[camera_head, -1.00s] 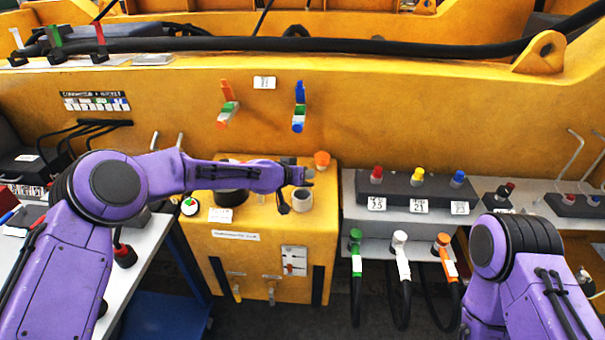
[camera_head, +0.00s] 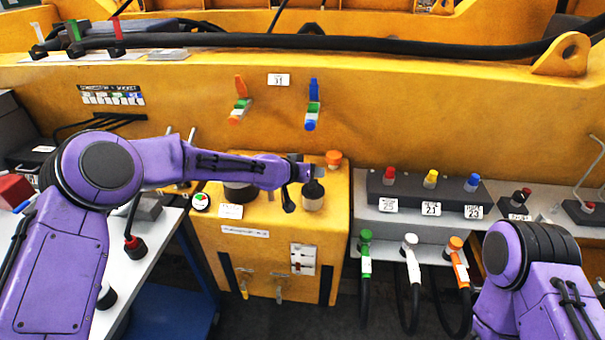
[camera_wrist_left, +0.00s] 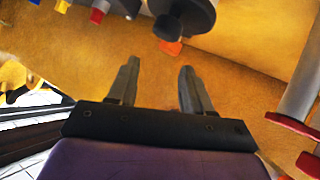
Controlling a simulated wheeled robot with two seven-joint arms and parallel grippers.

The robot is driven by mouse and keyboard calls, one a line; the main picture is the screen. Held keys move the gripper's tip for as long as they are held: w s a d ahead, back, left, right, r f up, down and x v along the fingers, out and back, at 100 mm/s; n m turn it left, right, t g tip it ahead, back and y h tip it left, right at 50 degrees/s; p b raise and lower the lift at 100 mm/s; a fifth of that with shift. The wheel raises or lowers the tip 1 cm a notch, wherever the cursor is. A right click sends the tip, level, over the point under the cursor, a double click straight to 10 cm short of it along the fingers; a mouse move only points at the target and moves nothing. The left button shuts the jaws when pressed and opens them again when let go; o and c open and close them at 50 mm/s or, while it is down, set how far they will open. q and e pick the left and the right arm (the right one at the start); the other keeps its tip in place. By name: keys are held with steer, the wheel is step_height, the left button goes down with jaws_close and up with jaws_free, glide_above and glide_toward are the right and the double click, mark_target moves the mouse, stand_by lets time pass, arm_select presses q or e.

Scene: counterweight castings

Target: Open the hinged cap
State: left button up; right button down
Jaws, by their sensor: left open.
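A short grey cylinder (camera_head: 313,203) stands on top of the yellow cabinet, with a dark piece (camera_head: 313,187) over its top that looks like the cap. The hinge cannot be made out. My left gripper (camera_head: 314,172) is just behind and above it in the head view, partly hiding its top. In the left wrist view my left gripper (camera_wrist_left: 158,85) is open and empty, with bare yellow surface between its fingers.
An orange knob (camera_head: 333,158) stands close behind the cylinder. The yellow cabinet (camera_head: 270,262) carries another dark round part (camera_head: 238,192) under my left forearm. A grey shelf with a button box (camera_head: 420,190) and hoses is to the right. A yellow wall (camera_head: 400,110) rises behind.

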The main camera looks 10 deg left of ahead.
arm_select(q)
steer(key=b+v, duration=0.2)
steer(key=v, duration=0.6)
steer(key=shift+r, duration=0.1)
